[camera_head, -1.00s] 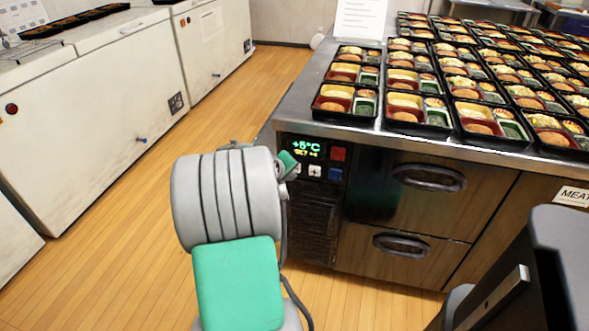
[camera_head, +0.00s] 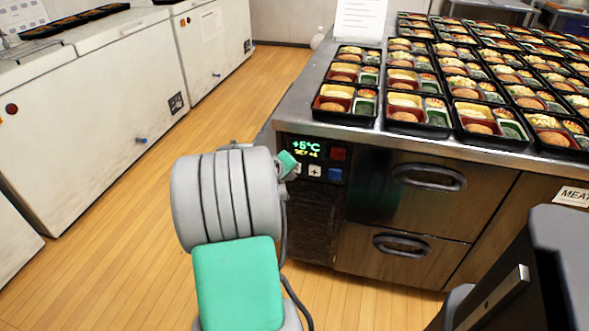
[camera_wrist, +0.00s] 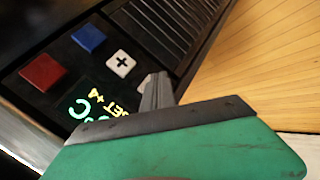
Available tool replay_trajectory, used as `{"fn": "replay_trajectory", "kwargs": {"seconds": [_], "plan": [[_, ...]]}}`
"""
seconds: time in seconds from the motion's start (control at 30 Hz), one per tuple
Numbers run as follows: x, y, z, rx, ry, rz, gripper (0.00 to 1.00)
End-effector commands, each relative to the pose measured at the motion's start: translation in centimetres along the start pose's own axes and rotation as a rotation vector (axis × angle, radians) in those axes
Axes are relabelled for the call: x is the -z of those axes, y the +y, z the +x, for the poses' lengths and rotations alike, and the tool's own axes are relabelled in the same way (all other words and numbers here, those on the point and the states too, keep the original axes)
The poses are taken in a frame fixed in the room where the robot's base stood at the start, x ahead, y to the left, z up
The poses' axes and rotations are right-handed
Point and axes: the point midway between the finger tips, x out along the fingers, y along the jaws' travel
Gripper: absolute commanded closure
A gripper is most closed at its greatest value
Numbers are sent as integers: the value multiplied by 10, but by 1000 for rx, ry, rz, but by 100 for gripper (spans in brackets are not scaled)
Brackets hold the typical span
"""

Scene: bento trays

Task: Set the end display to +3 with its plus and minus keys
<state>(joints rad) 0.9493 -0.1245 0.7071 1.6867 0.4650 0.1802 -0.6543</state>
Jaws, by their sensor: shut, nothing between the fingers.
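The end display (camera_head: 306,149) on the cabinet end shows a green temperature, apparently +6°C, over a yellow line that reads SET +4. It is partly visible, upside down, in the wrist view (camera_wrist: 97,105). The white plus key (camera_head: 315,171) is uncovered and also shows in the wrist view (camera_wrist: 121,64). A second white key, partly hidden, lies beside it under my fingertips; its mark is hidden. My gripper (camera_head: 295,170) is shut and empty, its fingertips (camera_wrist: 157,92) at that hidden key. I cannot tell whether they touch it.
A red key (camera_wrist: 43,73) and a blue key (camera_wrist: 89,38) sit on the same panel. Drawers with handles (camera_head: 430,178) are to the right. Bento trays (camera_head: 345,103) cover the counter above. Open wooden floor (camera_head: 110,190) lies to the left.

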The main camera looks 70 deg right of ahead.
Motion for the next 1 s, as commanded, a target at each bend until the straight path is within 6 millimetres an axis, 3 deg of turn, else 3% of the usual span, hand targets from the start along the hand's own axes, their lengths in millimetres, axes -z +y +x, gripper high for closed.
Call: {"fn": "replay_trajectory", "kwargs": {"seconds": [1.0], "plan": [[5,5,7,0,0,0,100]]}}
